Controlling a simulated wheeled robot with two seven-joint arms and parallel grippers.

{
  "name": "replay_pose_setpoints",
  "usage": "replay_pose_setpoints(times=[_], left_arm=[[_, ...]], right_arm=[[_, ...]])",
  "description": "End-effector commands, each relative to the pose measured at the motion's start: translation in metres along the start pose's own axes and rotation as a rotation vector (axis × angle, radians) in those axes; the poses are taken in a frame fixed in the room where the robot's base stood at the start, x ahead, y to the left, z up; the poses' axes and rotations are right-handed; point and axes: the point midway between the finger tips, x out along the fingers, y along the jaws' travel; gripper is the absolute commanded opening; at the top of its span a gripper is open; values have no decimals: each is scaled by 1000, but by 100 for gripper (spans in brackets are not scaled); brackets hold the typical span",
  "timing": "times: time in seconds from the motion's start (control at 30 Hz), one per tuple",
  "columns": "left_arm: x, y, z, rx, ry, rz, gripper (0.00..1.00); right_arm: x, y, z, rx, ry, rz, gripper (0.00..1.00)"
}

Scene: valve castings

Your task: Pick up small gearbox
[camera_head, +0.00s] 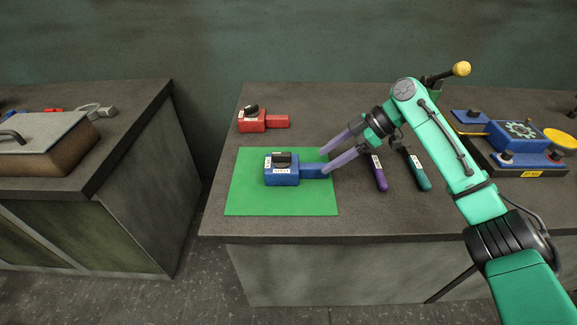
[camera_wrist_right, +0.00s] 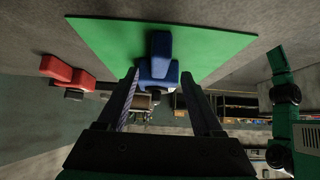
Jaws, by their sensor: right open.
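A blue box-shaped unit (camera_head: 282,178) with a black knob, white labels and a stub to the right sits on the green mat (camera_head: 240,204). A smaller red unit (camera_head: 252,124) of similar shape lies behind the mat. No readable label tells me which is the small gearbox. My right gripper (camera_head: 323,162) is open, with long purple fingers pointing left at the blue unit's stub. In the right wrist view the blue unit (camera_wrist_right: 160,48) lies ahead between the open fingertips (camera_wrist_right: 160,76); I cannot tell whether they touch it. My left gripper is not in view.
A purple-handled tool (camera_head: 380,178) and a teal-handled tool (camera_head: 420,175) lie right of the mat, beneath my right arm. A blue assembly with a gear emblem (camera_head: 515,134) stands further right. A separate bench (camera_head: 120,105) is across a gap on the left.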

Motion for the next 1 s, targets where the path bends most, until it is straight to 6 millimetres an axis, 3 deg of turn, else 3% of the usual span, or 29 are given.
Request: replay_pose_setpoints(times=[0.3,0.5,0.53,0.7,1.0], left_arm=[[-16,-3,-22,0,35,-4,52],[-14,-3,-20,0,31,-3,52],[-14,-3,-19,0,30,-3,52],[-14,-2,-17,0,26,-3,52],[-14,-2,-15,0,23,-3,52]], right_arm=[[51,1,0,1,0,-1,68],[54,1,2,1,0,0,68],[54,1,2,1,0,1,64],[54,1,2,1,0,1,0],[53,2,1,1,0,1,0]])
